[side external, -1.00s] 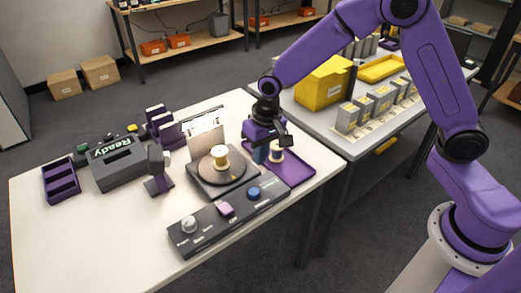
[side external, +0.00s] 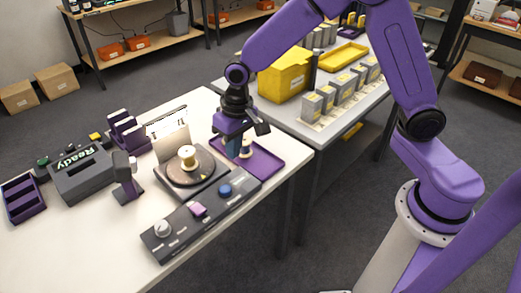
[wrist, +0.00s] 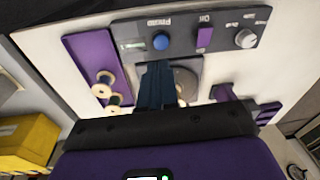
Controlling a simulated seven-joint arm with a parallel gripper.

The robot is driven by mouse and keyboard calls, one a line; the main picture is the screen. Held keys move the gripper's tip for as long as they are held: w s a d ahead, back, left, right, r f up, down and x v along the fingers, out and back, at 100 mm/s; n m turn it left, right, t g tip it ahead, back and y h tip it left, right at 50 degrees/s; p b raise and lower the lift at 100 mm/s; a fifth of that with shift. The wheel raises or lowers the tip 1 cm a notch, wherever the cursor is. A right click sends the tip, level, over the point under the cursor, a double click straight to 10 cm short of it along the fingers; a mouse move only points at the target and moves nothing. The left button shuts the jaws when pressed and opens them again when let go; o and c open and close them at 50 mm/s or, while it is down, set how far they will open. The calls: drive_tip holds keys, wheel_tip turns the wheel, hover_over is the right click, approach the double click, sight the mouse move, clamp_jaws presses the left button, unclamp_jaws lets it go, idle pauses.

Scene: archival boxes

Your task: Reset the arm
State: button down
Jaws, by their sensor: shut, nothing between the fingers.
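My gripper (side external: 233,148) is shut and empty. In the side external view it hangs fingers-down beside a pale spool and above the purple tray (side external: 268,164), in front of the yellow bin. In the wrist view its dark blue fingers (wrist: 158,68) lie together. They point towards the control panel (wrist: 183,20) and partly hide the round turntable (wrist: 188,82). I cannot tell the exact gap between fingertips and tray.
Spools (wrist: 106,78) stand on the tray. Another spool (side external: 187,157) stands on the turntable, with a white card behind. The panel (side external: 180,232) has a knob and buttons. A "Ready" unit (side external: 80,175) sits left. The table's front left is clear.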

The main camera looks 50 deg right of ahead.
drive_tip(key=s+d+r+n, duration=0.2)
drive_tip(key=s+d+n, duration=0.2)
drive_tip(key=s, duration=0.4)
drive_tip(key=s+d+r+n, duration=0.3)
drive_tip(key=s+d, duration=0.1)
drive_tip(key=s, duration=0.5)
drive_tip(key=s+d+r+n, duration=0.2)
drive_tip(key=s+d+n, duration=0.2)
drive_tip(key=s, duration=0.5)
drive_tip(key=shift+s+d+r+n+g+h, duration=0.2)
drive_tip(key=shift+r+n+g+h, duration=0.1)
drive_tip(key=shift+g, duration=0.1)
drive_tip(key=shift+w, duration=0.1)
